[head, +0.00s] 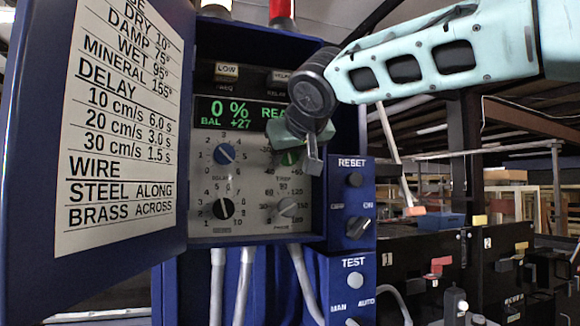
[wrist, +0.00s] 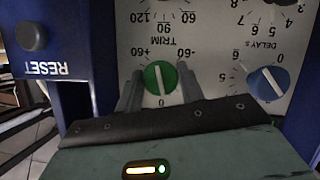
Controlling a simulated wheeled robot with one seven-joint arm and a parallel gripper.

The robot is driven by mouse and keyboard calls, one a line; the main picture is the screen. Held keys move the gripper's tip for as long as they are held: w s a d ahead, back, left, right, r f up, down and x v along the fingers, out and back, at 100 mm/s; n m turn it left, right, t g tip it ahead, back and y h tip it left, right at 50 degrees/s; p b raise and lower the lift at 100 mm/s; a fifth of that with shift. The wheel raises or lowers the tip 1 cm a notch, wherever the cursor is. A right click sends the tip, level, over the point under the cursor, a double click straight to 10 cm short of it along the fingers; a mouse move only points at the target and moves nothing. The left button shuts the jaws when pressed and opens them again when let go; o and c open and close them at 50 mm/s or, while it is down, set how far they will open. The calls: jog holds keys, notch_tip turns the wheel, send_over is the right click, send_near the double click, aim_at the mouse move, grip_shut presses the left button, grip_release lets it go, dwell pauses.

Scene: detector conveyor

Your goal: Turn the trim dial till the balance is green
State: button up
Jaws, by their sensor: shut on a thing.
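The green trim dial (wrist: 160,77) sits between the two fingers of my gripper (wrist: 160,88) in the wrist view, where the panel appears upside down. The jaws are shut on it, one finger at each side. Its white pointer mark lies roughly in line with the 0 of the TRIM scale. In the head view my gripper (head: 306,150) covers most of the dial, and a bit of green (head: 289,157) shows. The display (head: 240,114) reads 0 % and BAL +27 in green letters; its right end is hidden by my gripper.
A blue delay knob (head: 224,154) sits left of the trim dial. A black knob (head: 223,208) and a grey phase knob (head: 287,206) are below. The open cabinet door (head: 120,130) carries a settings chart. The RESET button (head: 354,179) is at the right.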

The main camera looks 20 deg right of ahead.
jog(key=n+b, duration=0.1)
jog(key=n+h+b, duration=0.1)
jog(key=b, duration=0.1)
jog(key=n+h+b, duration=0.1)
jog(key=shift+a+f+n+t+b, duration=0.1)
jog(key=shift+f+n+t+b, duration=0.2)
jog(key=shift+n+b, duration=0.1)
jog(key=n+h+b, duration=0.1)
jog(key=n+b, duration=0.1)
jog(key=n+t+h+b, duration=0.1)
jog(key=n+b, duration=0.1)
jog(key=shift+r+n+h, duration=0.15)
jog(key=shift+n+h, duration=0.15)
dwell(0.3)
jog(key=o, duration=1)
jog(key=shift+s, duration=0.1)
jog(key=b+v, duration=0.1)
jog(key=v, duration=0.4)
jog(key=b+v, duration=0.1)
jog(key=v, duration=0.5)
jog(key=b+v, duration=0.1)
jog(key=v, duration=0.5)
jog(key=shift+s+a+f, duration=0.15)
jog(key=shift+s+f, duration=0.05)
jog(key=shift+f, duration=0.05)
